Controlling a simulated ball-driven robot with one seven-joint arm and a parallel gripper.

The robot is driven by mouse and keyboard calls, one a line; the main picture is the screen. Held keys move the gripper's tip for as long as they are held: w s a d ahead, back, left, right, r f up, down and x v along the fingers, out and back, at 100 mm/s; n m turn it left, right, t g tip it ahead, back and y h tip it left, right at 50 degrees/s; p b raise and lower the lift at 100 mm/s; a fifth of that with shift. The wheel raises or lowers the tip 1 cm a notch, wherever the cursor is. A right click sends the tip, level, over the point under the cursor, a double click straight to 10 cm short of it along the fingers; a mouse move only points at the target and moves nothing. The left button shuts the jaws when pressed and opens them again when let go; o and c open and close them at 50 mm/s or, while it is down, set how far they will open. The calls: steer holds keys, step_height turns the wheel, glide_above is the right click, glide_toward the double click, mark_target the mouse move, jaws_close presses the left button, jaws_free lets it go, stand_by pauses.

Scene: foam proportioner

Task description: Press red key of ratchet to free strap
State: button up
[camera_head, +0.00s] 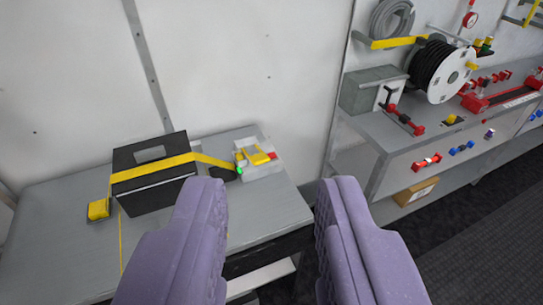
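The ratchet (256,157) is a small yellow mechanism on a light grey block (261,173) at the back of the grey bench. A small red key (272,155) shows at its right side, and a small green part (239,170) at its left. The yellow strap (155,168) runs from the ratchet over a black box (152,148) and down its left side. My gripper (276,190) is open in the foreground, its two purple padded fingers wide apart with nothing between them. The ratchet lies beyond the fingertips, in the gap between them.
The grey bench (255,212) has bare surface in front of the ratchet. A yellow block (98,209) sits left of the box. At right, a grey cabinet (385,150) carries a black hose reel (440,70) and red fittings. A white wall stands behind.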

jaws_close()
stand_by(1.5)
